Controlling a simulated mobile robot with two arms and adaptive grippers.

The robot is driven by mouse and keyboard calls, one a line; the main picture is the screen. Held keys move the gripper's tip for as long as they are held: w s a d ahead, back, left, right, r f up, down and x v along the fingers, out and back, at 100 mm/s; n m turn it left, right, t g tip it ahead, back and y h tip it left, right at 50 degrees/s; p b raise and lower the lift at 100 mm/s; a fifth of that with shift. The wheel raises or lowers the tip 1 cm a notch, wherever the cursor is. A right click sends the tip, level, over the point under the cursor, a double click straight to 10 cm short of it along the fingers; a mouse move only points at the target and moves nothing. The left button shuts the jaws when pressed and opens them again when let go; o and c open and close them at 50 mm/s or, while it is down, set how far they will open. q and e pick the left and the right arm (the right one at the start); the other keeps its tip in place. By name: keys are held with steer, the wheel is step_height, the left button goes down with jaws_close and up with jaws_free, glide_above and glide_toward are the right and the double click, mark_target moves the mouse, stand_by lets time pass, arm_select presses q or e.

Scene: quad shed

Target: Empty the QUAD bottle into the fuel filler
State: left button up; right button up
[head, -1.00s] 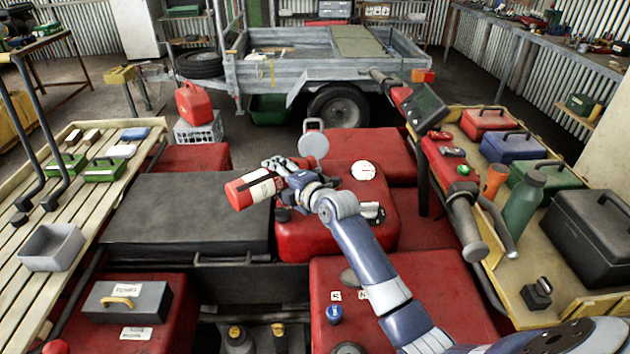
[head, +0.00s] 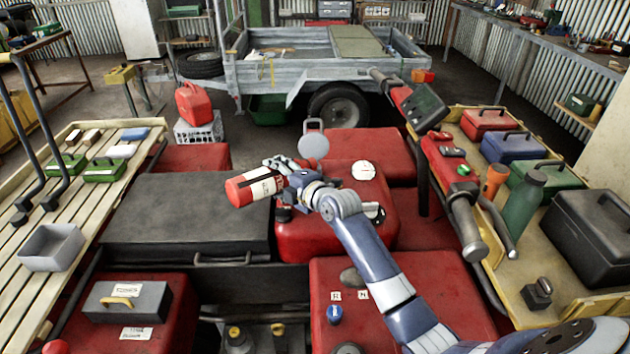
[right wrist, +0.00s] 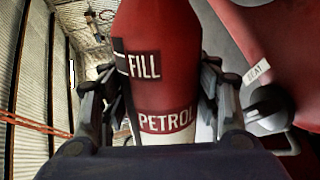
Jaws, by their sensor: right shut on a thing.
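My right gripper (head: 285,182) is shut on a red and white bottle (head: 254,187). The bottle lies nearly level above the red bodywork, its red end pointing left; its other end is hidden by the gripper. In the right wrist view, the bottle (right wrist: 163,60) stands between both fingers, with the words FILL and PETROL on it. A grey round lid (head: 314,146) stands up just behind the gripper. I cannot clearly make out the filler opening; the gripper and forearm cover part of the red body there. My left gripper is not in view.
A white round dial (head: 363,170) sits on the red body to the right. Handlebar (head: 465,215) and a bench with toolboxes (head: 545,185) are at right. A slatted rack (head: 90,215) is at left.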

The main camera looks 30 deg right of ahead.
steer(key=shift+a, duration=0.15)
steer(key=shift+s+a, duration=0.2)
steer(key=shift+a, duration=0.45)
stand_by(0.4)
steer(key=shift+a+m, duration=0.1)
steer(key=shift+m, duration=0.2)
